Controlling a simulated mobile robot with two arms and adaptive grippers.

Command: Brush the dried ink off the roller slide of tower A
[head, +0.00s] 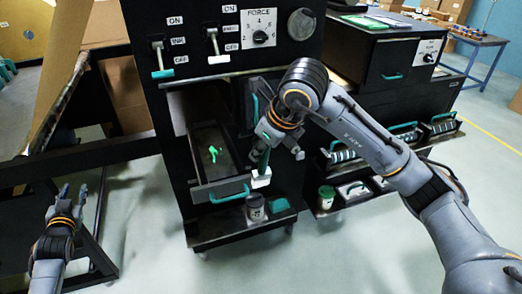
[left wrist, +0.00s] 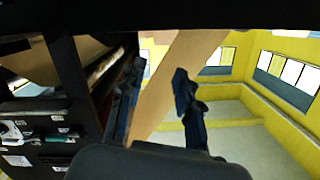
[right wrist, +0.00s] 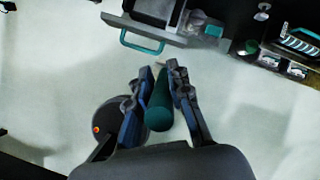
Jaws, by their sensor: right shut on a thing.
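The black tower (head: 172,100) stands in the middle of the head view; no letter on it is readable. Its slide (head: 205,190) is pulled out like a drawer, with a teal handle (head: 230,193) in front. A bright green ink patch (head: 213,153) lies inside it. My right gripper (head: 272,140) is shut on the teal handle of a brush (right wrist: 160,105). The brush's white head (head: 261,178) points down by the slide's front right corner; contact cannot be told. My left gripper (head: 68,195) is open and empty at lower left, away from the tower.
A cup (head: 255,207) and a teal item (head: 279,205) stand on the tower's low shelf. Switches and a force dial (head: 262,37) are above the slide. A second black unit (head: 400,60) stands right. A frame with a roll (head: 55,110) is left.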

